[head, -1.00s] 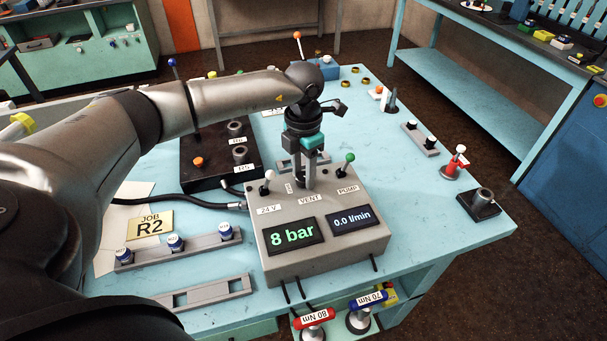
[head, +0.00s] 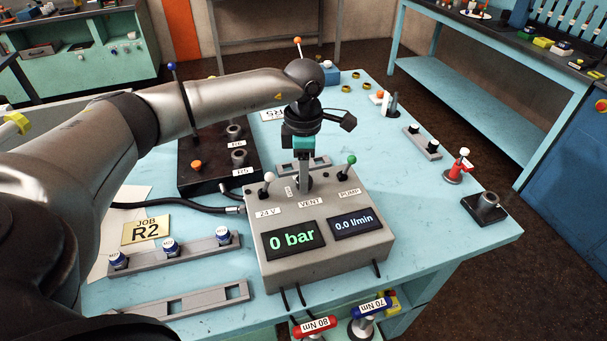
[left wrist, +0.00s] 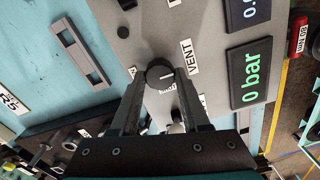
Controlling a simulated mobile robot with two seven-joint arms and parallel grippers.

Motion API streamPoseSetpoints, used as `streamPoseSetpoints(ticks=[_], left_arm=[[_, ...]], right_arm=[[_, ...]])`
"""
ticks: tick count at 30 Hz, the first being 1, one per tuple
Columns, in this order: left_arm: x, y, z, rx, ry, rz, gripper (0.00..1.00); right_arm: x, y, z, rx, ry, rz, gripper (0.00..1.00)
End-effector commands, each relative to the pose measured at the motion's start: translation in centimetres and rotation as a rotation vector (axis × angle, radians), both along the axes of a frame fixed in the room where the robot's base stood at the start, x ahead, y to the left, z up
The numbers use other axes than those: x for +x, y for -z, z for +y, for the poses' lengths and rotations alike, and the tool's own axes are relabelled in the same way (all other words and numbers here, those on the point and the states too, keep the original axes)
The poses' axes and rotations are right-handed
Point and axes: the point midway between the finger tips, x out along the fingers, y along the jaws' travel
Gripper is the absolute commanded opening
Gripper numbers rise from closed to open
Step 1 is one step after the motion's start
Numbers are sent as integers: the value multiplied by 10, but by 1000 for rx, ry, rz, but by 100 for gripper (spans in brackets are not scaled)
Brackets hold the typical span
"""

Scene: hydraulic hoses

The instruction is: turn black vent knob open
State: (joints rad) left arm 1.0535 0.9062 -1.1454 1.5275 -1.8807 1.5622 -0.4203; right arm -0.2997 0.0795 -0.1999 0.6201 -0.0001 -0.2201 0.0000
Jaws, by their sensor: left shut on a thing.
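The black vent knob (left wrist: 158,74) shows in the left wrist view, on the grey control box (head: 318,262) beside its VENT label (head: 311,203). A white line marks the knob's face. My left gripper (head: 303,187) points down at the box, its two fingers on either side of the knob and shut on it. The fingers (left wrist: 162,84) also show in the left wrist view. My right gripper is not in view.
A white-tipped 24 V lever (head: 268,182) and a green-tipped PUMP lever (head: 350,165) stand close on either side of my gripper. A black block with fittings (head: 190,183) lies behind left.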

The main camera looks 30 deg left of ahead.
Motion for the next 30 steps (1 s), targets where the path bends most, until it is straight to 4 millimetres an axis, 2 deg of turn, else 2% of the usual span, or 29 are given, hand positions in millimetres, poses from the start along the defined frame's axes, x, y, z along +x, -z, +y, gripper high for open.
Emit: streamPoseSetpoints(ticks=[12,13,21,30], left_arm=[[1,-1,-1,-1,12,-4,0],[1,-1,-1,-1,12,-3,47],[1,-1,0,-1,10,-2,76],[1,-3,0,-1,9,-2,76]], right_arm=[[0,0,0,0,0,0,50],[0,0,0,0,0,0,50],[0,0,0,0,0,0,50],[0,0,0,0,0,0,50]])
